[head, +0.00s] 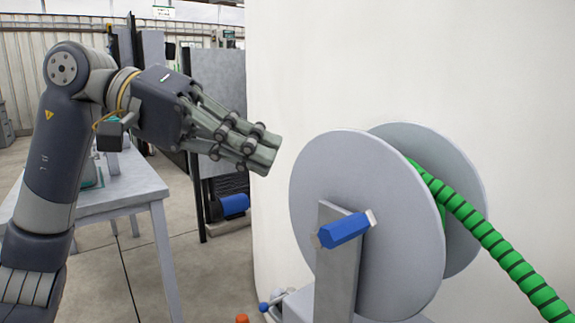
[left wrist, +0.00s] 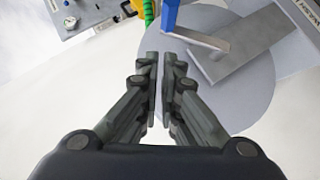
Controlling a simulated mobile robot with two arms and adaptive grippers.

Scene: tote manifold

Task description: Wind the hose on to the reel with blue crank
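The grey reel (head: 350,180) stands at the right in the head view, with two round discs on a grey upright. The blue crank handle (head: 343,230) sticks out at the front of the near disc and also shows at the top of the left wrist view (left wrist: 171,14). The green ribbed hose (head: 490,243) runs from between the discs down to the lower right. My left gripper (head: 264,154) is up and left of the reel, apart from the crank. Its fingers (left wrist: 160,60) are almost together with nothing between them. My right gripper is not in view.
A pale curved wall (head: 300,70) stands behind the reel. A grey table (head: 120,195) is at the left behind my left arm. An orange object (head: 242,318) and a small blue-ended part (head: 264,307) show at the bottom edge. A grey panel (left wrist: 85,12) shows in the left wrist view.

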